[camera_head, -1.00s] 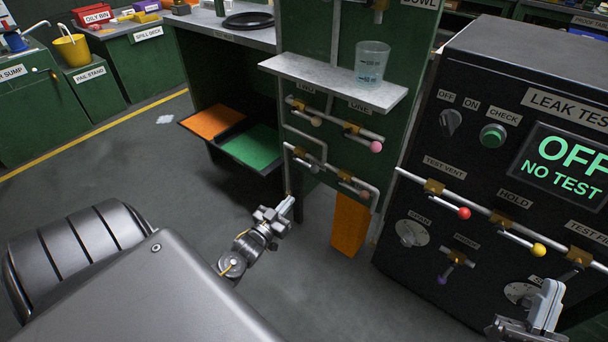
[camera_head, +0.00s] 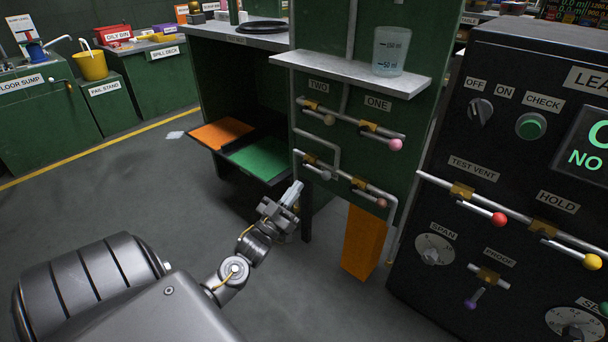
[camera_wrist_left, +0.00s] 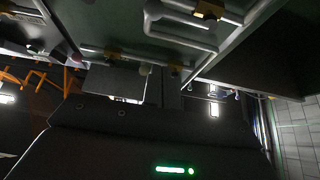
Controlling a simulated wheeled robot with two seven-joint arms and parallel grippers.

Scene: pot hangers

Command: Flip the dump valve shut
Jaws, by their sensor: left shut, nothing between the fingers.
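No label reading "dump" is legible. The green panel (camera_head: 345,225) carries two rows of lever valves on pipes. The upper row has valve TWO (camera_head: 310,105) and valve ONE (camera_head: 368,126), with a pink knob (camera_head: 396,144). The lower row has a left valve (camera_head: 310,158) with a grey knob (camera_head: 326,175) and a right valve (camera_head: 358,183) with a dull pink knob (camera_head: 382,203). My left gripper (camera_head: 296,190) is shut and empty, just below and left of the lower left valve. Contact cannot be told. The left wrist view shows pipes and valves (camera_wrist_left: 207,11) dimly. My right gripper is out of view.
A shelf (camera_head: 350,73) with a beaker (camera_head: 390,52) juts out above the valves. Orange (camera_head: 220,132) and green (camera_head: 262,160) trays stick out left of the panel. The black leak test cabinet (camera_head: 450,205) stands at the right. The floor at left is open.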

